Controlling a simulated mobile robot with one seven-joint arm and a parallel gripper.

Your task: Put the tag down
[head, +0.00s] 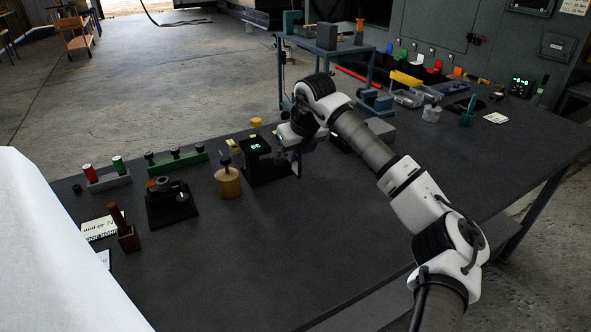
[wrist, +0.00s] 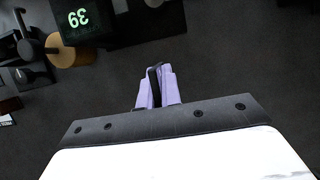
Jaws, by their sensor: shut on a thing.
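My gripper (wrist: 156,88) shows in the wrist view with two pale purple fingers. It is shut on a thin dark piece, seen almost edge-on, which appears to be the tag (wrist: 154,82). Its face and any marking cannot be made out. In the head view my gripper (head: 294,160) hangs over the dark workbench (head: 250,270), just right of a black box with a green display (head: 257,146). The held piece is too small and covered to tell apart there. Whether it touches the bench I cannot tell.
A wooden cylinder with a dark knob (head: 228,183) stands left of the black box. Farther left are a black fixture (head: 170,203), a green rail with knobs (head: 176,161) and a brown wooden holder (head: 128,238). The front middle of the bench is clear.

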